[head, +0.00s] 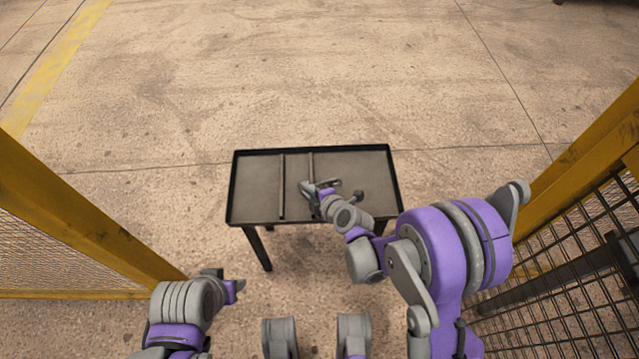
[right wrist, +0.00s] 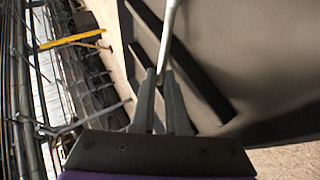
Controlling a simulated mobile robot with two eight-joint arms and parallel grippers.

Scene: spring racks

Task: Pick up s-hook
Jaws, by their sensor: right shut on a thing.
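The s-hook shows in the right wrist view as a pale grey, thin rod (right wrist: 170,35), running up from between my fingertips out of the top of the picture. My right gripper (right wrist: 161,80) is shut on it; only part of the hook shows. In the head view my right gripper (head: 312,188) is over the middle of the black tray table (head: 258,190), near a divider. The hook is too small to make out there. My left gripper (head: 238,286) is low on the left, away from the table; its jaws cannot be made out.
The tray table has a raised dark rim and two thin dividers (head: 282,188). A yellow-framed mesh fence (head: 70,215) stands on the left and another (head: 590,160) on the right, close to my right arm. The concrete floor (head: 320,80) beyond the table is clear.

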